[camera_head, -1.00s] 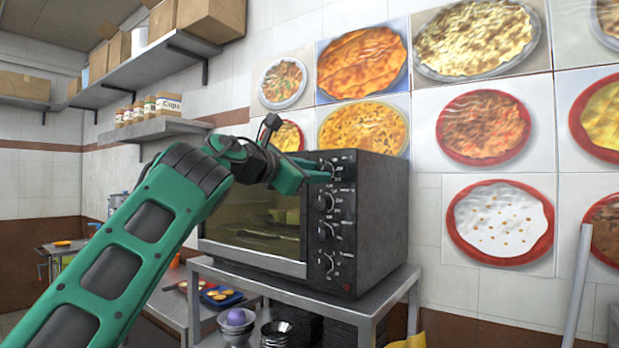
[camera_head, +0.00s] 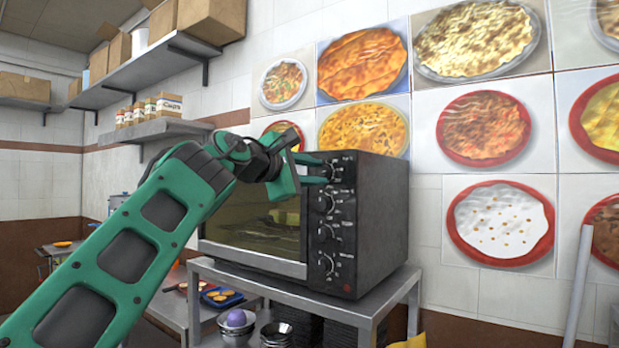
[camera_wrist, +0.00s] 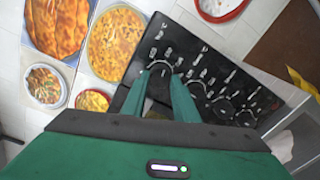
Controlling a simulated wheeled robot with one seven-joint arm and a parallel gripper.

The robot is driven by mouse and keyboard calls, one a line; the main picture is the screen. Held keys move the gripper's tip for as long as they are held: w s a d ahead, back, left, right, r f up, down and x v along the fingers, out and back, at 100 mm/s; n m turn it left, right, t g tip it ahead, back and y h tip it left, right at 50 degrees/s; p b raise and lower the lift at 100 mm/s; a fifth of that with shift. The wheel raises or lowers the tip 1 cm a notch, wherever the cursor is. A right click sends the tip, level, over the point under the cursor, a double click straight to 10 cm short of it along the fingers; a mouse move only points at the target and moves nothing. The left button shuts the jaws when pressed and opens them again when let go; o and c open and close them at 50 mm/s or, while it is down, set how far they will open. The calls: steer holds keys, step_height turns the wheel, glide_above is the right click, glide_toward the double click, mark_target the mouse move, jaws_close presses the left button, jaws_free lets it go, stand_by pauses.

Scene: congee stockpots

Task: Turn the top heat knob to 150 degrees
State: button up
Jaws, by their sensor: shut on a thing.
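The dark toaster oven (camera_head: 380,215) has a column of knobs on the right of its front panel. The top heat knob (camera_head: 337,168) is the highest of them, with white markings around it. My gripper (camera_head: 327,172) reaches it from the left and front, its two green fingers shut on the knob. In the wrist view, the fingertips (camera_wrist: 162,77) lie on either side of the top knob at the upper end of the panel. The fingers hide most of the knob, and I cannot read its setting.
Lower knobs (camera_head: 325,232) sit close below on the same panel. The oven's glass door (camera_head: 250,215) is shut. The oven stands on a metal table (camera_head: 385,296) with bowls (camera_head: 236,327) underneath. A tiled wall with food pictures (camera_head: 362,65) is behind.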

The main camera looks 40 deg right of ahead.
steer(key=shift+w+a, duration=0.1)
steer(key=shift+w, duration=0.05)
steer(key=o, duration=1.1)
steer(key=shift+c, duration=0.2)
steer(key=v, duration=1)
steer(key=shift+a, duration=0.4)
steer(key=shift+f, duration=0.1)
